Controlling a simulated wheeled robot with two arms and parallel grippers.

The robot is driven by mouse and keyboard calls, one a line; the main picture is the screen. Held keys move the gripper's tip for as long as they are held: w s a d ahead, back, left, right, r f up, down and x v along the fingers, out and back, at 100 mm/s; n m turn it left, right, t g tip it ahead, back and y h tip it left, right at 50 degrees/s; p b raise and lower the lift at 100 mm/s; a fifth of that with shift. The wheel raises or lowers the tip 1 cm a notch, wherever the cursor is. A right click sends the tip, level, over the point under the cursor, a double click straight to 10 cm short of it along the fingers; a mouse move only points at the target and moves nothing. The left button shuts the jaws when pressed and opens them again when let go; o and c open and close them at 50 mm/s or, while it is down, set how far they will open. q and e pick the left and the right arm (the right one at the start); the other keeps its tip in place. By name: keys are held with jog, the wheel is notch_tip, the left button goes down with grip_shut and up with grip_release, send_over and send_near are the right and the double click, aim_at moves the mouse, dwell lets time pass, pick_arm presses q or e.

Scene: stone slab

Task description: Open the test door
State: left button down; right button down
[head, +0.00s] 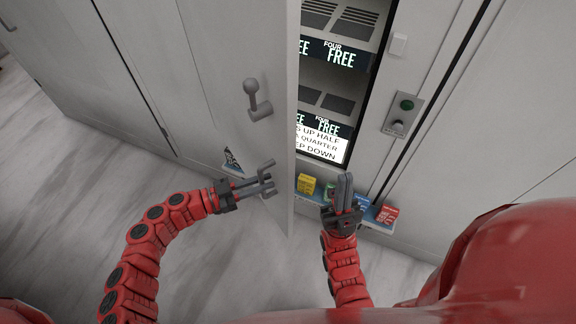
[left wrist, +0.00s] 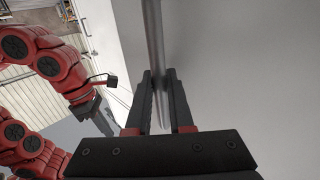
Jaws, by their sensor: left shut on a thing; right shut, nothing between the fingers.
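The pale grey door (head: 240,70) stands open, swung out from its cabinet, and the lit interior (head: 338,85) shows to its right. My left gripper (head: 266,183) is low by the door's face and shut on a grey bar (left wrist: 154,45). The bar runs between its fingers (left wrist: 160,85) in the left wrist view, beside a pale flat surface. My right gripper (head: 344,186) is shut and empty, pointing up in front of the opening, to the right of the door's free edge.
Small coloured boxes, among them a yellow one (head: 306,186) and a red one (head: 387,214), stand on a low ledge by the opening. A panel with a green button (head: 407,104) is on the right wall. Bare floor (head: 60,200) lies to the left.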

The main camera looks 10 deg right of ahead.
pick_arm(q)
jog(key=s+a, duration=0.2)
jog(key=a, duration=0.6)
jog(key=shift+g, duration=0.3)
jog(key=c, duration=0.8)
grip_release()
jog(key=s+a+b, duration=0.1)
jog(key=a+b, duration=0.4)
jog(key=a, duration=0.6)
jog(key=shift+s+a, duration=0.4)
